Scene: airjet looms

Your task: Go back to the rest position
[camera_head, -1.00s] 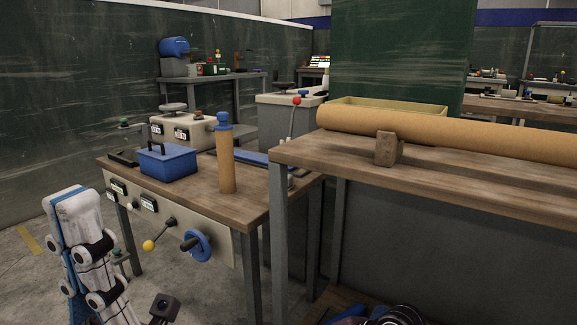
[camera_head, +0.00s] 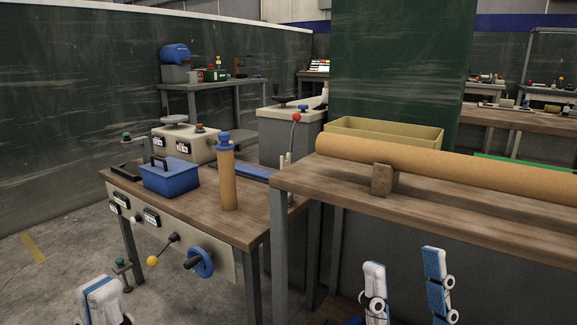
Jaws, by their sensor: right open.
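My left gripper (camera_head: 101,302) shows only as a white finger part at the bottom left edge, in front of the near table. The rest of it is cut off by the frame, and its opening cannot be made out. My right gripper (camera_head: 406,285) is at the bottom right, in front of the right-hand workbench. Its two white and blue fingers stand upright and apart, with nothing between them.
The near table (camera_head: 252,213) holds a blue box (camera_head: 170,180) and a brown roll with a blue top (camera_head: 228,180). A yellow-knobbed lever and blue handwheel (camera_head: 202,262) stick out of its front. The right workbench (camera_head: 450,215) bears a long brown roll (camera_head: 490,172).

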